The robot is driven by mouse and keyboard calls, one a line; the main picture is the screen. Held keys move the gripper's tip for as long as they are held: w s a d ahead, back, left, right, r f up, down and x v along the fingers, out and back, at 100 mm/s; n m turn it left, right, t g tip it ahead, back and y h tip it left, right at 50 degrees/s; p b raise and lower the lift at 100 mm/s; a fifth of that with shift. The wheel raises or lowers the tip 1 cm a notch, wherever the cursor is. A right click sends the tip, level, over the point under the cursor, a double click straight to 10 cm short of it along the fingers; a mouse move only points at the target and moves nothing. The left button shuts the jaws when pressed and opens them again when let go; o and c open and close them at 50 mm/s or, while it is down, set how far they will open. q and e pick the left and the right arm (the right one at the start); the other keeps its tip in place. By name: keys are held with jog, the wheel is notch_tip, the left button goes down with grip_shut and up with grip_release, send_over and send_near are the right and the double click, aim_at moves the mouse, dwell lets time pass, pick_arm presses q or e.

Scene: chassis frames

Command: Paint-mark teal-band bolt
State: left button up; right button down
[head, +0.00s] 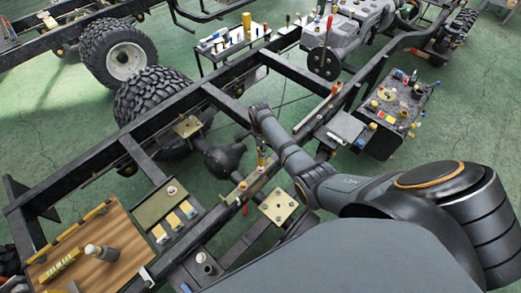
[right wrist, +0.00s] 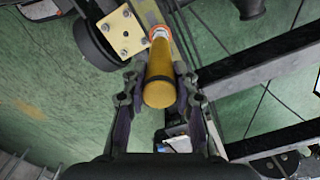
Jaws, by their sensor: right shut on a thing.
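My right gripper (right wrist: 155,98) is shut on a yellow-orange cylindrical paint marker (right wrist: 160,82), with one finger on each side of it. The marker's far end reaches a small round piece with a white and orange-red ring (right wrist: 159,33) on a pale metal strip. I cannot tell whether they touch. In the head view the right gripper (head: 262,146) points down above a brass-coloured bracket (head: 248,186) on the chassis rail. No teal band is clear enough to make out, as the marker and gripper cover part of that spot. My left gripper is not in view.
A square brass plate with holes (head: 277,207) lies beside the bracket. A wooden board (head: 122,232) with yellow tools is at the lower left. A dark tray (head: 376,142) with coloured small parts stands at the right. Black chassis rails (head: 85,165) cross the view over the green floor.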

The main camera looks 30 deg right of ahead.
jog(key=shift+f, duration=0.3)
jog(key=shift+r, duration=0.1)
dwell(0.4)
dwell(1.1)
jog(key=shift+p, duration=0.35)
jog(key=shift+r+p, duration=0.95)
jog(key=shift+p, duration=0.15)
jog(key=shift+r, duration=2.45)
